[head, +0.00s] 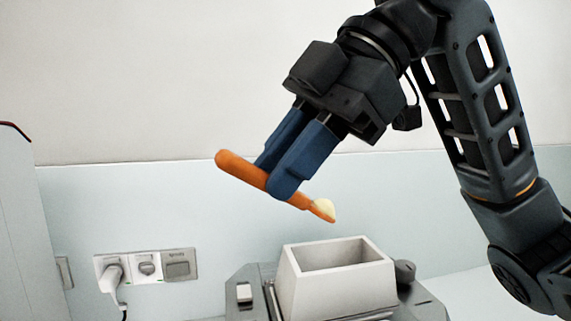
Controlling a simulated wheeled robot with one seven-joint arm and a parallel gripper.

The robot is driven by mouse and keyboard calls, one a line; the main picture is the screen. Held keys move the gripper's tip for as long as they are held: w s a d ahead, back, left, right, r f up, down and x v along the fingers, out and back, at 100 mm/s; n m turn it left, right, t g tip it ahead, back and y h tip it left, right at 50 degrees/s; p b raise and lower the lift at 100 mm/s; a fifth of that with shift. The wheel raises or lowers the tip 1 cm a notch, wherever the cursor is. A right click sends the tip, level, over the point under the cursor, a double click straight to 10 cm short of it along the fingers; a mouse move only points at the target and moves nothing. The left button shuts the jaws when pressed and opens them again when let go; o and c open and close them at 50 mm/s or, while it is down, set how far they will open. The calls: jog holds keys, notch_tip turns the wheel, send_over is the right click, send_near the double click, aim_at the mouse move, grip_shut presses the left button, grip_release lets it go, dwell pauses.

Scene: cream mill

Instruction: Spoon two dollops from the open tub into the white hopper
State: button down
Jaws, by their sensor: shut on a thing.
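My gripper (277,180) is shut on an orange spoon (239,168), gripping it around the middle of its handle. The spoon slants down to the right, and its bowl end holds a pale cream dollop (323,207). The white hopper (335,294) stands below, an open-topped box on a grey machine. The spoon's bowl end is in the air above the hopper's back rim, apart from it. The inside bottom of the hopper is hidden by its walls. The open tub is not in view.
The grey machine (245,303) has a knob (404,271) at the hopper's right. A wall socket panel (146,267) with a plug and cord is at lower left. A pale upright panel (25,230) stands at the left edge. The air around the spoon is free.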

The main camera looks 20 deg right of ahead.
jog(key=shift+f+b, duration=1.85)
jog(key=shift+f, duration=0.55)
jog(key=shift+f+b, duration=0.3)
jog(key=shift+f, duration=0.15)
jog(key=shift+a, duration=0.3)
dwell(0.9)
jog(key=shift+p, duration=0.3)
jog(key=shift+r+p, duration=1.85)
jog(key=shift+r, duration=1.15)
